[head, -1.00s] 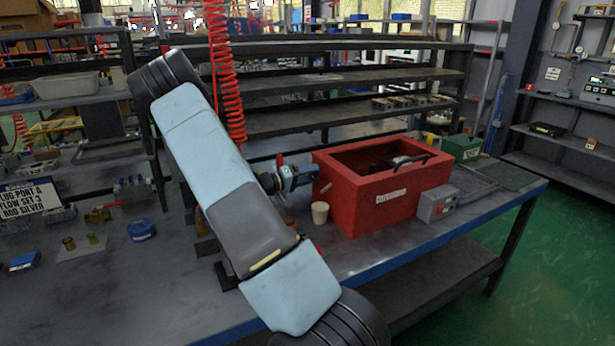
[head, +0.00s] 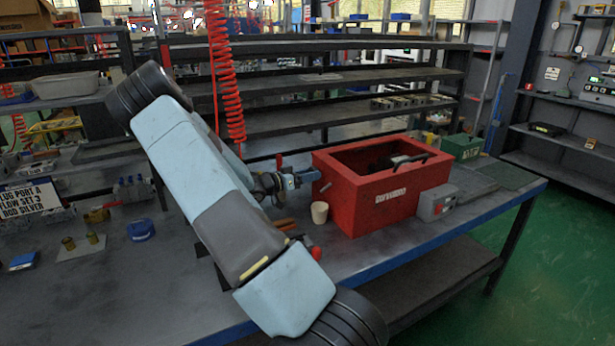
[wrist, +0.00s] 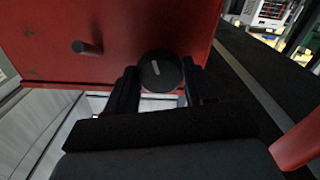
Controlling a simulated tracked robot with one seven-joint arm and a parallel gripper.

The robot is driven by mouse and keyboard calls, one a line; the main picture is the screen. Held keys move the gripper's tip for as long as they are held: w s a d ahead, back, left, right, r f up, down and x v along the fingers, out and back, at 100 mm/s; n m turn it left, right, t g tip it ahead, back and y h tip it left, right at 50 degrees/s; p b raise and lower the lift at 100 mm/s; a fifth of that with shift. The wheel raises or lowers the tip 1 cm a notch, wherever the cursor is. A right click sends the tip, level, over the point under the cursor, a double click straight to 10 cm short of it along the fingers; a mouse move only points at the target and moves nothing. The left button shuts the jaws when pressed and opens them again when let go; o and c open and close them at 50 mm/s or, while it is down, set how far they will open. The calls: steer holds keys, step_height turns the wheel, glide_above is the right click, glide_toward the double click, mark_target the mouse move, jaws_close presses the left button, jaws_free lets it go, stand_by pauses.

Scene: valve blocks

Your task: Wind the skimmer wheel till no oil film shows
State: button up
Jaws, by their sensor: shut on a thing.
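The skimmer wheel is a round black knob (wrist: 160,71) with a white mark, on the red tank's side in the wrist view. The mark tilts up and left. My gripper (wrist: 161,85) has a dark finger on each side of the knob and is shut on it. In the head view my gripper (head: 310,177) is at the left end of the red tank (head: 385,212), and the wheel is hidden there. The tank is open on top with a black handle-like part (head: 408,159) over its dark inside. I cannot tell whether an oil film shows inside.
A short peg (wrist: 88,47) sticks out of the tank's side near the knob. A beige cup (head: 320,212) stands before the tank, and a grey box (head: 437,203) is at its right front. A green box (head: 462,147) stands behind.

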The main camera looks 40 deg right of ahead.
steer(key=shift+w+m, duration=0.1)
steer(key=shift+m, duration=0.5)
steer(key=o, duration=1)
steer(key=v, duration=1.3)
steer(key=shift+a+f, duration=0.15)
steer(key=shift+a, duration=0.25)
